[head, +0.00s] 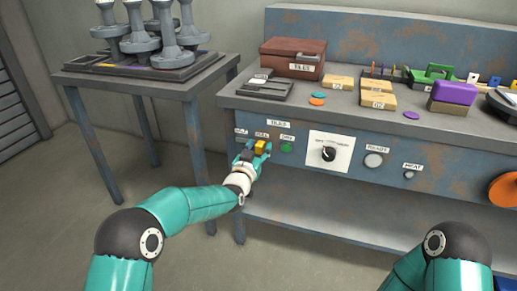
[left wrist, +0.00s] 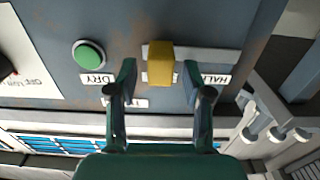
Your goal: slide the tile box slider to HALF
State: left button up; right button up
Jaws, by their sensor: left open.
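The yellow slider knob (head: 260,146) is on the blue front panel of the bench, under the TILES label (head: 277,124). In the left wrist view the knob (left wrist: 160,62) stands at one end of a pale slot (left wrist: 210,55), over a label it partly covers. The HALF label (left wrist: 215,80) is to its right in that view, and the DRY label (left wrist: 97,78) to its left. My left gripper (head: 254,157) is open, with one finger on each side of the knob and a gap at both. My right gripper is out of view.
A green button (head: 286,147) is close beside the slider. A dial on a white plate (head: 329,152) is farther right. A brown tile box (head: 292,56) and several small items stand on the bench top. A side table (head: 140,80) stands left.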

aim_at(241, 137)
pick_arm(q)
jog(key=shift+c, duration=0.3)
grip_shut()
jog(key=shift+a, duration=0.1)
jog(key=shift+w+a+f+b, duration=0.1)
jog(key=shift+w+a+b, duration=0.05)
jog(key=shift+a+b, duration=0.2)
jog(key=a, duration=0.2)
jog(key=w+a+b, duration=0.1)
jog(key=a, duration=0.1)
jog(key=w+a+b, duration=0.1)
jog(key=a, duration=0.1)
jog(key=shift+a, duration=0.2)
